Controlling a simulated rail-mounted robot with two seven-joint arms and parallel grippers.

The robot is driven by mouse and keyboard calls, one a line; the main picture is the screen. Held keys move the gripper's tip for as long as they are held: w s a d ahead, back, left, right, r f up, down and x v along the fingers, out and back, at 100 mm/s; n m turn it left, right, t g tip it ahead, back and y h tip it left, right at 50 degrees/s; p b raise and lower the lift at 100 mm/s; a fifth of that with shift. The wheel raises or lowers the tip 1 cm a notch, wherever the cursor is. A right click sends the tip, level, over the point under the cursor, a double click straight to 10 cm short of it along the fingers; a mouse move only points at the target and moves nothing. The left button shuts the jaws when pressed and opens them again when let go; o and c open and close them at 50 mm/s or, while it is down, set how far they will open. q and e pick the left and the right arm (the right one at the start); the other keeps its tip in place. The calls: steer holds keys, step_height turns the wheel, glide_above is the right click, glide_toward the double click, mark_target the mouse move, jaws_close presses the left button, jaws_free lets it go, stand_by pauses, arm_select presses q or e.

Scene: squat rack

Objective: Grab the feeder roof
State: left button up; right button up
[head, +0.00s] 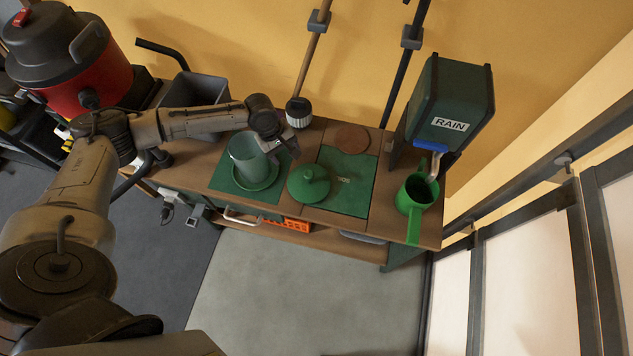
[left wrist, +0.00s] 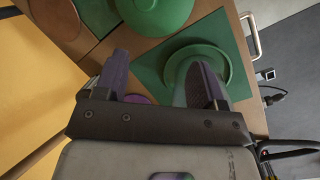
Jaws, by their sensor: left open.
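The feeder roof (head: 309,183) is a round green lid with a knob on top. It lies on the bench top, partly on a green mat, and also shows at the top of the left wrist view (left wrist: 155,14). The feeder body (head: 248,160), a greenish clear cylinder on a round green tray (head: 256,184), stands to its left. In the left wrist view the tray (left wrist: 224,58) is partly hidden by a finger. My left gripper (head: 291,148) is open and empty above the bench, behind the roof and apart from it. Its spread fingers show in the left wrist view (left wrist: 160,78).
A green watering can (head: 414,195) stands at the right under the RAIN tank (head: 452,104). A brown disc (head: 352,138) lies at the back. A grey bin (head: 193,92) is at the left. Two poles rise behind the bench. The green mat (head: 350,195) right of the roof is mostly clear.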

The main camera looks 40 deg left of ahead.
mark_target(308, 174)
arm_select(q)
steer(key=d+f+n, duration=0.1)
steer(key=f+n, duration=0.1)
steer(key=n, duration=0.1)
steer(key=w+d+f+n, duration=0.1)
steer(key=d+f+n, duration=0.1)
steer(key=n, duration=0.1)
steer(key=w+d+f+n+h+b, duration=0.1)
steer(key=f+n, duration=0.2)
steer(key=shift+w+d+f+t, duration=0.1)
steer(key=shift+d+t, duration=0.15)
steer(key=shift+t, duration=0.05)
steer(key=shift+b+x, duration=0.4)
steer(key=shift+x, duration=2.3)
steer(key=shift+a, duration=0.15)
steer(key=c, duration=0.4)
jaws_close()
